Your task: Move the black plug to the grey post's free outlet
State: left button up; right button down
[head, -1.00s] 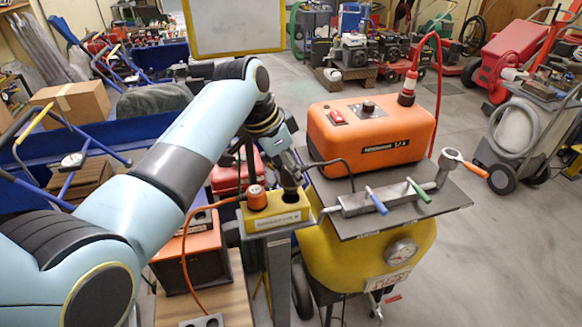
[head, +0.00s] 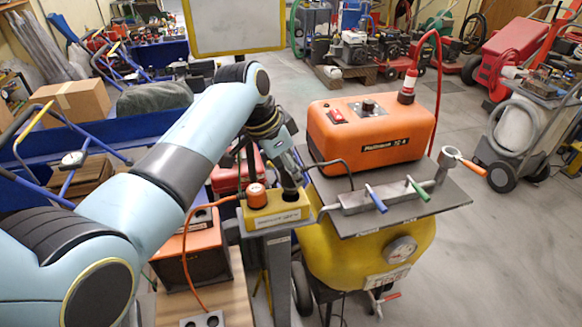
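The grey post (head: 278,268) carries a yellow outlet box (head: 277,219) on its top. An orange plug (head: 256,197) with an orange cord stands in the box's left outlet. My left gripper (head: 291,183) comes down at a slant over the box's right outlet. A dark shape at its tip, at the box top, looks like the black plug (head: 291,194); a black cable (head: 335,162) runs from there to the orange tank unit. The dark fingers and plug merge, so I cannot tell how far the plug sits in or whether the fingers are closed. My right gripper is out of view.
The orange unit (head: 370,135) stands on a dark plate (head: 400,211) over a yellow tank (head: 345,250), close right of the post. A metal manifold with blue and green levers lies on the plate. An orange-black box (head: 195,255) stands left of the post. Open floor lies right.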

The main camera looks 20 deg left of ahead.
pick_arm(q)
jog(key=shift+f+b, duration=0.9)
jog(key=shift+f, duration=1)
jog(key=o, duration=1.3)
